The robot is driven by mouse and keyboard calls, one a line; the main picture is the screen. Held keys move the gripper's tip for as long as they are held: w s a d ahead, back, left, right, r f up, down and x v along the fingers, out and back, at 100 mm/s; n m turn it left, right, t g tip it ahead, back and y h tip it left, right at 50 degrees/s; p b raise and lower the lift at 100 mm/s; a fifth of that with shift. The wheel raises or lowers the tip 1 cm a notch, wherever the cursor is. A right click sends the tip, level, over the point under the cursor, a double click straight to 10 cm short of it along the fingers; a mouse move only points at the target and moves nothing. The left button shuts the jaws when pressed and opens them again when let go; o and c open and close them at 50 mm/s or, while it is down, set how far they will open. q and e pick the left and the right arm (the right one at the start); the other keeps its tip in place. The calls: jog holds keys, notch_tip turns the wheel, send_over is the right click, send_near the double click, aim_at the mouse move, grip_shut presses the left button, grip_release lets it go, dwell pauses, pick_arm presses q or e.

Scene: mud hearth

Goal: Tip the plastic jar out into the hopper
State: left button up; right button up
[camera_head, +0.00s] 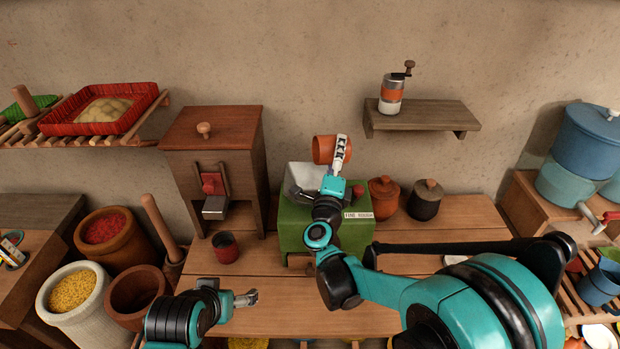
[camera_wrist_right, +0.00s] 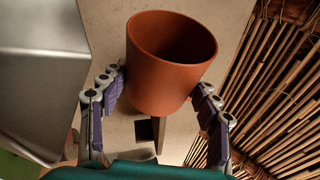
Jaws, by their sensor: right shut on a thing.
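The plastic jar (camera_head: 323,149), an orange-brown open pot, is held above the hopper in the head view. My right gripper (camera_head: 340,154) is shut on it, with a finger on each side of the jar (camera_wrist_right: 165,75) in the right wrist view. The jar looks tipped on its side, and the inside that shows is dark, with no contents visible. The metal hopper (camera_head: 304,176) sits on the green grinder box (camera_head: 355,236), partly hidden by my right wrist; its grey wall (camera_wrist_right: 40,70) fills the wrist view's left side. My left gripper (camera_head: 246,298) is low over the bench, apart from everything; its fingers are too small to read.
A wooden mill (camera_head: 220,150) and red cup (camera_head: 226,248) stand left of the green box. Two lidded pots, orange (camera_head: 384,198) and dark (camera_head: 425,200), stand close on its right. A wall shelf (camera_head: 420,117) with a hand grinder (camera_head: 392,95) is above right. The front bench is clear.

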aim_at(330, 156)
jog(key=shift+s+a+r+n+t+y+b, duration=0.1)
jog(key=shift+a+r+n+t+y+b, duration=0.2)
jog(key=shift+n, duration=0.5)
jog(key=shift+a+r+n+t+y+b, duration=0.1)
jog(key=shift+r+n+t+b, duration=0.25)
jog(key=shift+n, duration=0.45)
dwell(0.7)
jog(key=shift+s+a+r+n+t+y+b, duration=0.1)
jog(key=shift+a+r+n+t+y+b, duration=0.15)
jog(key=shift+n, duration=0.4)
jog(key=shift+a+r+n+t+y, duration=0.1)
jog(key=shift+n+y, duration=0.25)
jog(key=shift+n, duration=0.25)
jog(key=shift+s+a+r+n+t+y+b, duration=0.1)
jog(key=shift+a+r+n+t+y+b, duration=0.15)
jog(key=shift+n, duration=0.4)
dwell(0.6)
